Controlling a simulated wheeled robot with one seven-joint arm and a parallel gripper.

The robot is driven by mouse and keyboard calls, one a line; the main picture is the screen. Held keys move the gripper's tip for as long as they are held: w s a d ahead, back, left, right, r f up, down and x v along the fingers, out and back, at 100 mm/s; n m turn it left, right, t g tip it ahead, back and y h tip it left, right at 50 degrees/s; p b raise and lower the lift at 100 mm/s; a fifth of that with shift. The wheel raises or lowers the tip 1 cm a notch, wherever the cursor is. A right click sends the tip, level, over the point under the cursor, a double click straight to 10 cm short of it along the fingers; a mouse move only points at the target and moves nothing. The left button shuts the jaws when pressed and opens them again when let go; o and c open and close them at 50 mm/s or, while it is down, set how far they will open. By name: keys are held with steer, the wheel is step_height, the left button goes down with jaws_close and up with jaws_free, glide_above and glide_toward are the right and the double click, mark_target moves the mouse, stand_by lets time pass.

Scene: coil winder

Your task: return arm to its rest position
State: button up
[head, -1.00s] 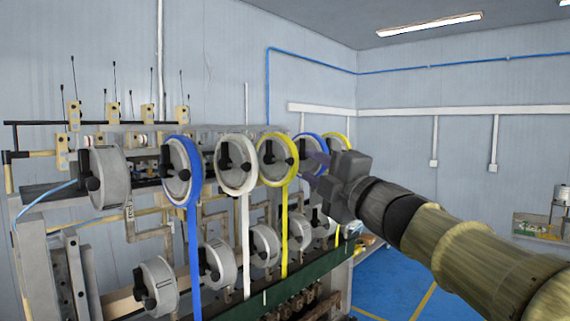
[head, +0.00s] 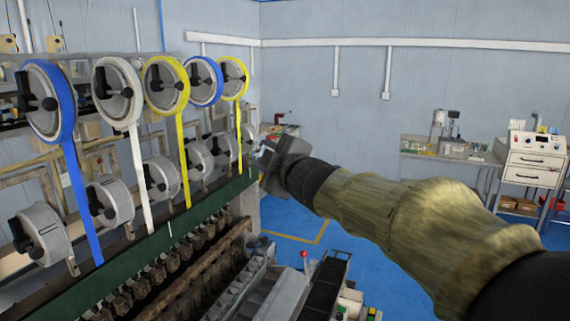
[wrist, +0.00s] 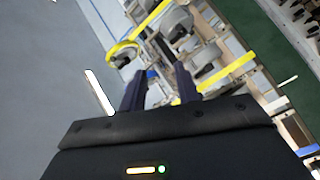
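My gripper shows in the wrist view (wrist: 158,88) with its two dark fingers apart and nothing between them. In the head view my arm reaches in from the lower right, covered in a yellowish sleeve. Its dark gripper end (head: 268,160) is just right of the machine's last reels, and its fingers are too small to read there. The coil winder's reels carry blue tape (head: 66,100), white tape (head: 134,90) and yellow tape (head: 182,85). Whether the gripper touches the machine cannot be told.
The winder's dark green rail (head: 170,240) runs along the left, below the lower reels. A small stand with a red knob (head: 304,254) is at the bottom middle. A side table (head: 440,155) and a white cabinet (head: 533,160) stand at the back right. Blue floor lies open between.

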steer(key=s+d+f+m+g+h, duration=0.2)
steer(key=d+f+m+h, duration=0.4)
steer(key=f, duration=0.5)
steer(key=s+d+f+m+g+h, duration=0.1)
steer(key=s+d+f+m+g, duration=0.25)
steer(key=d+f, duration=0.6)
steer(key=s+d+f+m+g+h, duration=0.1)
steer(key=s+d+f+m+g, duration=0.3)
steer(key=s+f, duration=1.4)
steer(key=m+g, duration=0.3)
steer(key=m, duration=0.1)
steer(key=shift+s+d+m+h+b, duration=0.15)
steer(key=shift+s+m+h+b, duration=0.1)
steer(key=shift+m+h+b, duration=0.15)
